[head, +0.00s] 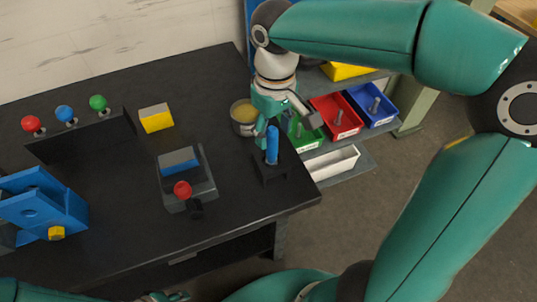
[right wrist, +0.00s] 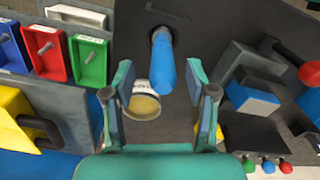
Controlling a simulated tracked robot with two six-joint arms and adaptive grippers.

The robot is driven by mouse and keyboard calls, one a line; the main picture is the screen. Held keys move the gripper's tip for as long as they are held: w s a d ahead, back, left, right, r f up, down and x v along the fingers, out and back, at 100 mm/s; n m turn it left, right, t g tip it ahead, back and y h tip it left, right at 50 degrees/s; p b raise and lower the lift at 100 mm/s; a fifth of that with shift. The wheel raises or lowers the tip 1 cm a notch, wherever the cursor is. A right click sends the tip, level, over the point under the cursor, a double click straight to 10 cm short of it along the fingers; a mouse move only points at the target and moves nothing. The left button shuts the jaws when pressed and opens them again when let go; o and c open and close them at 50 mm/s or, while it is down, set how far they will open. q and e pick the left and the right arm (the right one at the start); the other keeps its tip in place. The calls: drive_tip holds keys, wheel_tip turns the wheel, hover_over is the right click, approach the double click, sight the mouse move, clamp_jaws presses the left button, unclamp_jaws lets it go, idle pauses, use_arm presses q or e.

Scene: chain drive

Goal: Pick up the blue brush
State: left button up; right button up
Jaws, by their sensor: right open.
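The blue brush (head: 272,145) stands upright in a small black holder (head: 271,172) near the right front corner of the black table. In the right wrist view its blue handle (right wrist: 163,68) points toward the camera, and its lower end is hidden in the holder. My right gripper (head: 282,118) is open and empty above and just behind the brush. In the right wrist view its fingers lie to either side of the handle's top, with gaps on both sides. A bit of my left arm shows at the bottom edge, and its jaw state is unclear.
A round pot with yellow contents (head: 243,116) stands close behind the brush. A grey fixture with a red knob (head: 183,189) is to its left. Green, red (head: 337,116) and blue bins and a white tray (head: 332,163) sit beyond the table's right edge.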

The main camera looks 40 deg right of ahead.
sight(272, 141)
wheel_tip(272, 141, down, 3)
drive_tip(key=shift+w+a+f, duration=0.1)
drive_tip(key=shift+f, duration=0.1)
clamp_jaws()
drive_tip(key=shift+r, duration=0.1)
